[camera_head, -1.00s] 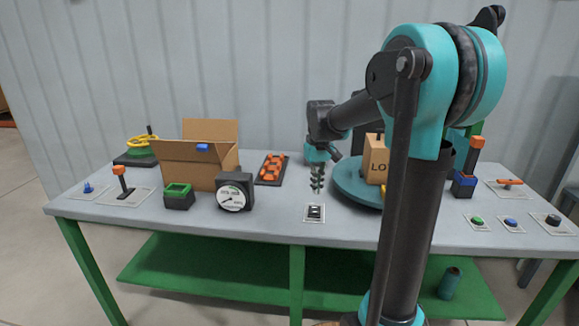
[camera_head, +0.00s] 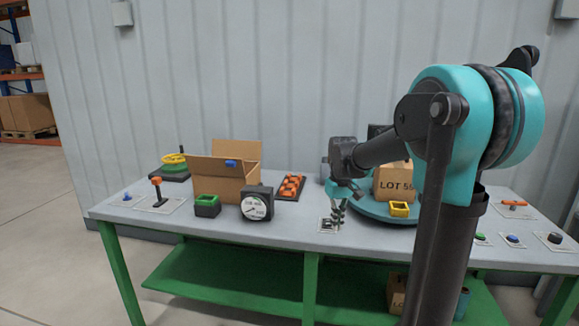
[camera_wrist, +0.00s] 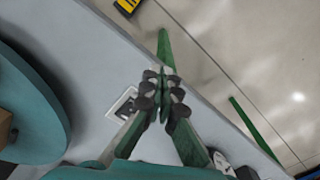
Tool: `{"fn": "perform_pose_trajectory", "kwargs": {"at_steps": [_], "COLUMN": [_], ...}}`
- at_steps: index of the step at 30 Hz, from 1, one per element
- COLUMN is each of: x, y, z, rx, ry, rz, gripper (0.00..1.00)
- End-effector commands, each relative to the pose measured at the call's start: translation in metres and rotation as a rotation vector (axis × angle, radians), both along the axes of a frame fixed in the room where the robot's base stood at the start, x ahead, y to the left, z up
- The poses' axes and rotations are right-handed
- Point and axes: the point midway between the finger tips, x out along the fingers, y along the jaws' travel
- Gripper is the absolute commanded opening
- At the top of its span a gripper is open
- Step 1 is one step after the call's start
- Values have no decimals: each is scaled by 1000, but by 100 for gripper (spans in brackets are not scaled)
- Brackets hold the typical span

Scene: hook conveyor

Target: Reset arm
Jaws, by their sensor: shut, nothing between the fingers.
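My gripper (camera_head: 339,212) hangs from my bent arm, pointing down just above the front middle of the grey workbench (camera_head: 290,232). In the wrist view its fingertips (camera_wrist: 165,85) are together with nothing between them. Below and beside it lies a small white plate with a black switch (camera_head: 327,225). The same plate shows left of the fingers in the wrist view (camera_wrist: 122,103). I cannot tell whether the fingers touch the plate.
A teal turntable (camera_head: 350,208) carrying a "LOT" box (camera_head: 393,183) and a yellow block (camera_head: 399,209) stands right of the gripper. Left are a dial gauge (camera_head: 256,204), an open carton (camera_head: 230,180), a green-topped block (camera_head: 207,205) and a lever (camera_head: 157,188). Buttons sit far right.

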Motion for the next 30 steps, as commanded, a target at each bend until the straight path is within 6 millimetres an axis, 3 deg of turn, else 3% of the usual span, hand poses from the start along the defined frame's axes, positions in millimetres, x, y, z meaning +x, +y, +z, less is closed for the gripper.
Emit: {"fn": "perform_pose_trajectory", "kwargs": {"at_steps": [8,14,17,24,30], "x": [-28,-62,-86,-166,-205], "y": [-8,-15,-20,-33,-37], "z": [-17,-38,-53,-106,-132], "rx": [6,14,19,44,59], "ry": [-49,-105,-144,-274,-338], "rz": [-44,-95,-130,-245,-301], "gripper": [0,0,0,0,0]}}
